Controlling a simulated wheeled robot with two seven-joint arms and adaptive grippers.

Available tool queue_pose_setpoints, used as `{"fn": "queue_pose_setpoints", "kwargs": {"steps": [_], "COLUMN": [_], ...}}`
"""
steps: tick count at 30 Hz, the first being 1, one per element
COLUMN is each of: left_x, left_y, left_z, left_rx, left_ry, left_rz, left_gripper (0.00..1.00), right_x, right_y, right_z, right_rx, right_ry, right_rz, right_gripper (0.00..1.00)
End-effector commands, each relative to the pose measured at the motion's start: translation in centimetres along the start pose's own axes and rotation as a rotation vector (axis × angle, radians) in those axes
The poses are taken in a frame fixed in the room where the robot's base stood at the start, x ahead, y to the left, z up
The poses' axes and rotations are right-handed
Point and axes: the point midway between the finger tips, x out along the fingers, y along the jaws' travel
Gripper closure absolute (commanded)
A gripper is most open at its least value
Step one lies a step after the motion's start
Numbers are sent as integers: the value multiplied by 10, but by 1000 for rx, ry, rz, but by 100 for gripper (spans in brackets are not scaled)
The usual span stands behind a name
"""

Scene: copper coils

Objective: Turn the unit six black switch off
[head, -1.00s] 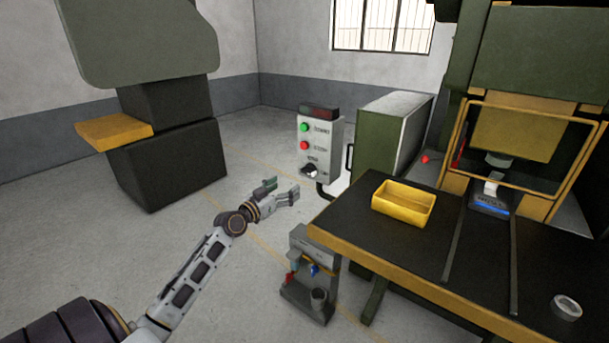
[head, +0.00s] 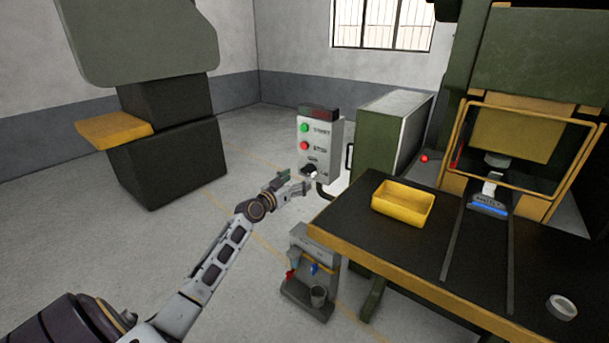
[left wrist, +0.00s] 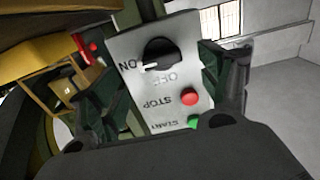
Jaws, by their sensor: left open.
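The black switch (left wrist: 160,55) is a round knob on a grey control box (head: 314,130). In the left wrist view the panel appears upside down, and the knob's white mark points towards the word ON. The knob also shows small in the head view (head: 311,171), low on the panel. My left gripper (head: 294,180) is close to the lower part of the box. In the left wrist view its two dark fingers are spread apart on either side of the panel, with nothing between them gripped. My right gripper is not in view.
A green start button (head: 304,127) and a red stop button (head: 304,146) sit above the knob. A green cabinet (head: 385,135) stands right of the box. The black table (head: 400,245) carries a yellow bin (head: 403,203). A small grey dispenser (head: 312,270) stands below the gripper.

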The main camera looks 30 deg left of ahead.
Motion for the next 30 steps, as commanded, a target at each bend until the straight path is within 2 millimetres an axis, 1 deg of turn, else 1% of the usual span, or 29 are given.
{"fn": "queue_pose_setpoints", "kwargs": {"steps": [12,18,24,30], "left_x": [31,42,47,48], "left_y": [0,0,0,0], "left_z": [-1,-1,0,0], "left_rx": [0,-1,0,0], "left_ry": [1,1,0,0], "left_rz": [0,0,0,0], "left_gripper": [22,22,22,22], "right_x": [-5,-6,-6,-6], "right_y": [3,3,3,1], "right_z": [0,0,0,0], "right_rx": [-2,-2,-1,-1], "right_ry": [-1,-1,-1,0], "right_rz": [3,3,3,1], "right_gripper": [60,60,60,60]}}
